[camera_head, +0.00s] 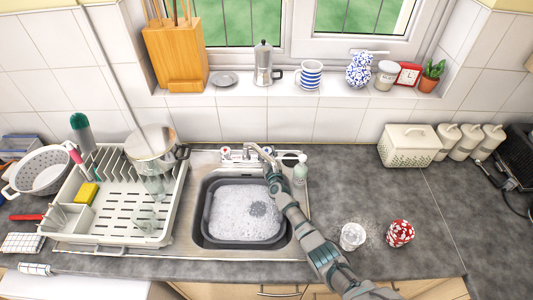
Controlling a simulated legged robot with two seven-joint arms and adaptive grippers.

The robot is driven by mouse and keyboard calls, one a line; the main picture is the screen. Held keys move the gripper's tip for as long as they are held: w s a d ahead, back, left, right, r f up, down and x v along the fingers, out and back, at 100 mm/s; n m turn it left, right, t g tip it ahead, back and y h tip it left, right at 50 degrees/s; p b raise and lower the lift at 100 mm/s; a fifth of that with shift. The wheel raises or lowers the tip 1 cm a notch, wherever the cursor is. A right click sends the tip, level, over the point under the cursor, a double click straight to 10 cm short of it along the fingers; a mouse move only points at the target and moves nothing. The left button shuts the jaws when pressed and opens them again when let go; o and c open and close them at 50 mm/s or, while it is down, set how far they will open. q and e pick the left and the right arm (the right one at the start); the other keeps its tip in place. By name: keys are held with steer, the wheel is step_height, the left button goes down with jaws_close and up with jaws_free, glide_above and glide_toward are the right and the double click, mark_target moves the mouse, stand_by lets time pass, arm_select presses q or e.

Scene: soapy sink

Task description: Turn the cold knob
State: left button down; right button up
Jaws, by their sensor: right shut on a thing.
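The tap (246,151) stands at the back rim of the sink, under the window ledge. A red-marked knob (226,152) shows at its left end. My right arm comes in from the lower right, across the front of the counter and over the right side of the sink. My right gripper (270,165) is shut at the right side of the tap. My left gripper is not in view.
A grey basin (208,229) of suds sits in the sink. A soap bottle (300,170) stands just right of my gripper. A dish rack (165,226) is at the left. The right counter is mostly clear.

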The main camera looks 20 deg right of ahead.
steer(key=shift+f, duration=0.1)
steer(key=o, duration=1.2)
